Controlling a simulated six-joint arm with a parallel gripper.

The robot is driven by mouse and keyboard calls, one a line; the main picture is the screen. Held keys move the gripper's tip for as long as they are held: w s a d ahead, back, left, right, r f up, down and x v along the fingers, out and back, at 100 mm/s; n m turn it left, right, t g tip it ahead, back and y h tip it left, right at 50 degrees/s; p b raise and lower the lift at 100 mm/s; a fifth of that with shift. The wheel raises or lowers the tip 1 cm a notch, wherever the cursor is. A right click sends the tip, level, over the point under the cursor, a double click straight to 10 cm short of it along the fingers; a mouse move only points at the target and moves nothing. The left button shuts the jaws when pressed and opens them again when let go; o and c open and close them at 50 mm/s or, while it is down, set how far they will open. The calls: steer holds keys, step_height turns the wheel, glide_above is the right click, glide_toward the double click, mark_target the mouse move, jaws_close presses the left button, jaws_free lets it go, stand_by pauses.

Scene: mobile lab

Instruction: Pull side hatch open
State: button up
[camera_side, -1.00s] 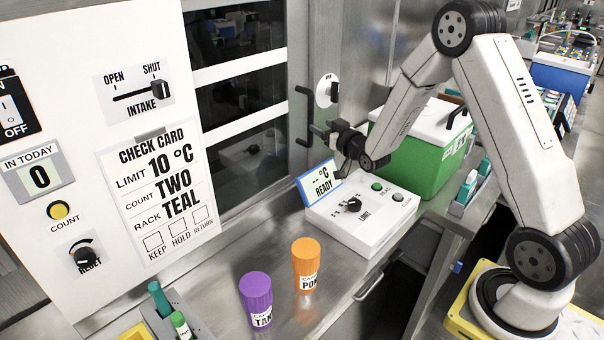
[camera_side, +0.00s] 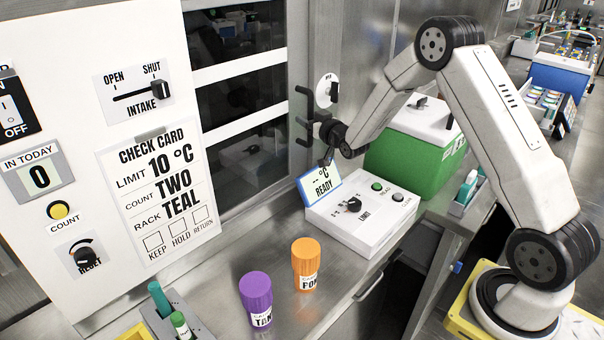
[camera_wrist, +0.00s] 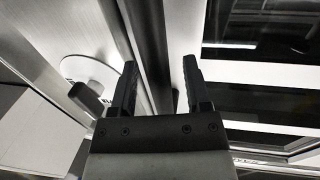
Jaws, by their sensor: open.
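The side hatch (camera_side: 240,130) is a dark glazed panel with white bars. It looks closed in the side view, and its glass also shows in the wrist view (camera_wrist: 255,105). A black upright bar handle (camera_side: 311,103) stands at the hatch's right edge. My gripper (camera_side: 311,129) is at the handle's lower half. In the wrist view, my gripper (camera_wrist: 161,72) is open, with one finger on either side of the handle bar (camera_wrist: 150,45). Gaps show beside the bar, so the fingers do not look closed on it. The bar's lower part is partly hidden by my gripper.
A round white plate with a dark knob (camera_side: 327,90) is on the wall right of the handle. A white control box (camera_side: 375,235) with a small display (camera_side: 320,184) sits below my gripper. A green cooler (camera_side: 410,165) stands to the right.

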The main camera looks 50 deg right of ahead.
steer(key=shift+w+d, duration=0.1)
steer(key=shift+w, duration=0.5)
jaws_close()
stand_by(1.2)
